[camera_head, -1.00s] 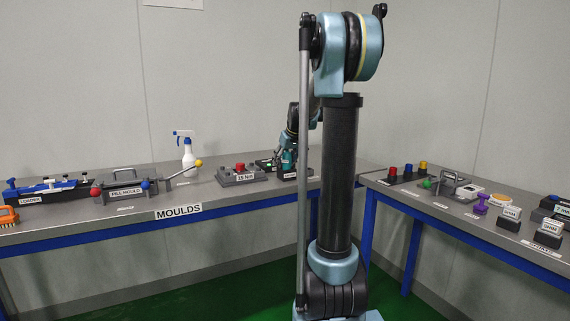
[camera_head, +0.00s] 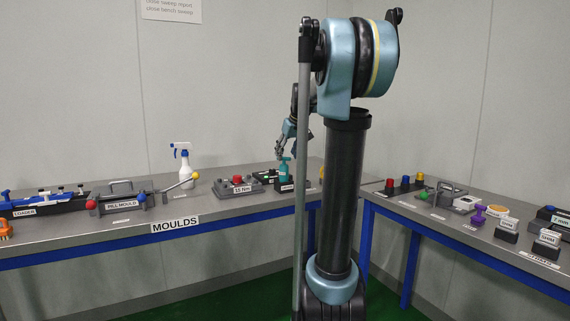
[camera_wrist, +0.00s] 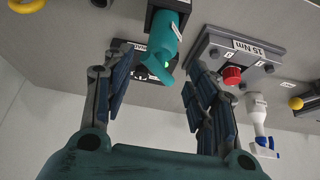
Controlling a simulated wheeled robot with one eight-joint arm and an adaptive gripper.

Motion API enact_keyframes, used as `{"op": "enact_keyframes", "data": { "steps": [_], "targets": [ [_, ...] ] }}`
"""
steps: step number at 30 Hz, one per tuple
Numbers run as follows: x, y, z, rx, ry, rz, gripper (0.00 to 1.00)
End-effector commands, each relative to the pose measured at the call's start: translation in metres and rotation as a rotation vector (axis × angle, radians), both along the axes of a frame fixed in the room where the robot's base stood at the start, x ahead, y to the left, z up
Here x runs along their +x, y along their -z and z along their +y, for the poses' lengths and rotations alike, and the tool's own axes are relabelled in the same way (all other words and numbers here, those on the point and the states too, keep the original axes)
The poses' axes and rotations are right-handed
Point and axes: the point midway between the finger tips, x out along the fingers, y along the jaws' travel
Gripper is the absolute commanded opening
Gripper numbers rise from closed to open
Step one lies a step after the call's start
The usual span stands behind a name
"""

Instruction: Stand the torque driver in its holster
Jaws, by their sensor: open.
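The torque driver, a teal tool (camera_head: 284,171), stands in a small black holster (camera_head: 287,187) at the right end of the moulds bench. In the wrist view the driver (camera_wrist: 163,42) projects from the black holster (camera_wrist: 184,5) and looks slightly tilted, though the angle makes this hard to judge. My gripper (camera_head: 281,152) is just above the driver. In the wrist view my gripper (camera_wrist: 160,70) is open, its two fingers spread on either side of the driver's end with gaps visible. The lower part of the driver is hidden inside the holster.
A grey "15 Nm" block (camera_head: 256,187) with a red knob stands left of the holster. Further left are a spray bottle (camera_head: 183,164), the pill mould (camera_head: 124,205) and the loader (camera_head: 60,206). A second bench with several small items (camera_head: 470,226) is on the right.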

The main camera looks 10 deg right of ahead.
Motion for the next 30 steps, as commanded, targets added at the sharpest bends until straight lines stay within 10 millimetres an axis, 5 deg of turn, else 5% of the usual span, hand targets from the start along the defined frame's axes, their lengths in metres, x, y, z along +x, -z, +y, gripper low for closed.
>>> {"op": "enact_keyframes", "data": {
  "steps": [7, 14, 20, 30],
  "targets": [
    [-0.008, -0.014, -0.003, 0.0, 0.0, 0.0, 0.53],
    [-0.023, -0.008, 0.0, 0.0, 0.006, 0.012, 0.53],
    [-0.093, 0.025, 0.009, -0.001, 0.041, 0.066, 0.53],
    [-0.23, 0.112, 0.018, -0.013, 0.131, 0.175, 0.53]
  ]
}}
